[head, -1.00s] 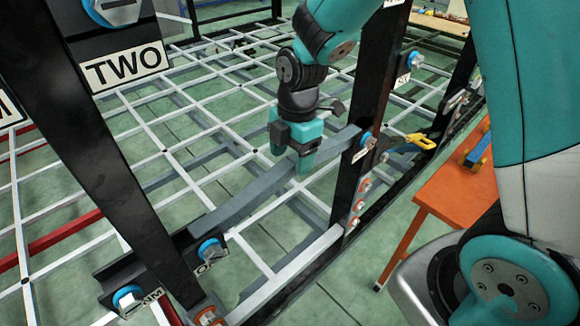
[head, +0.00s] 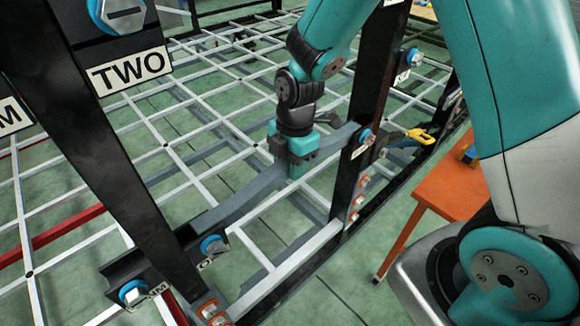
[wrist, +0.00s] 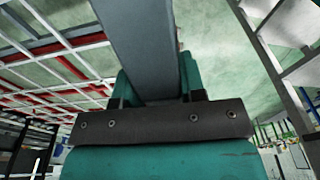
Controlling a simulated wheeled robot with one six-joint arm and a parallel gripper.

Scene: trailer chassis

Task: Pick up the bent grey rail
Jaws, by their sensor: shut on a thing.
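The bent grey rail (head: 245,198) runs from the black bracket with a blue bolt at the lower left up to the black upright post at the right. It curves along its length. My gripper (head: 296,168) is shut on the rail near its right-hand part, with the teal fingers on either side of it. In the wrist view the rail (wrist: 150,50) passes between the teal fingers (wrist: 158,88) and up out of the picture. The rail's ends are close to the bracket and the post; I cannot tell whether they touch.
A black upright (head: 365,110) stands just right of my gripper, and a large slanted black post (head: 95,130) with a "TWO" sign (head: 130,70) stands at the left. A white grid (head: 165,148) lies behind and below. An orange table (head: 440,195) stands at the right.

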